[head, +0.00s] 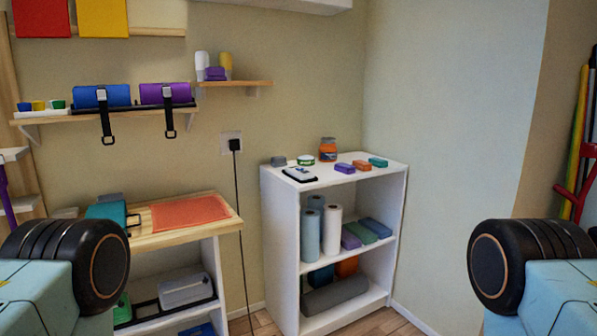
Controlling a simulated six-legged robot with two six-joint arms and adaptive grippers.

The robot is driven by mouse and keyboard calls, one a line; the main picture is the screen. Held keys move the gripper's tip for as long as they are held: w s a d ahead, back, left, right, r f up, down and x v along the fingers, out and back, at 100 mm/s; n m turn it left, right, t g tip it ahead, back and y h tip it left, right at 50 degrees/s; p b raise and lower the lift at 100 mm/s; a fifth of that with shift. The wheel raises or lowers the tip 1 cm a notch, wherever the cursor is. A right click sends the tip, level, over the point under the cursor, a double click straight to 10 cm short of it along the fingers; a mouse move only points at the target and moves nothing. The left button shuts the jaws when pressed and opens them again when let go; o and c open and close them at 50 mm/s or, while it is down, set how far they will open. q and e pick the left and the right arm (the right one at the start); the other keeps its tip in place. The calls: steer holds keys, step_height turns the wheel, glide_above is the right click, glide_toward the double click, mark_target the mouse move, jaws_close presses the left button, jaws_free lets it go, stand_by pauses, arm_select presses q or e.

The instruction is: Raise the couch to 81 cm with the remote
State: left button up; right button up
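No couch shows in the head view. A small flat dark-and-white device (299,174) lies on the front left of the white shelf unit's top (333,176). It is too small to tell whether it is the remote. No height reading can be seen. Neither of my grippers is in view; only parts of my own body show at the lower left and lower right.
A grey item (278,161), green-and-white tub (306,160), orange jar (328,150) and small coloured blocks (361,165) share the shelf top. Left stands a wooden-topped cabinet (150,238) with an orange mat (189,213). A black cord (240,230) hangs between them.

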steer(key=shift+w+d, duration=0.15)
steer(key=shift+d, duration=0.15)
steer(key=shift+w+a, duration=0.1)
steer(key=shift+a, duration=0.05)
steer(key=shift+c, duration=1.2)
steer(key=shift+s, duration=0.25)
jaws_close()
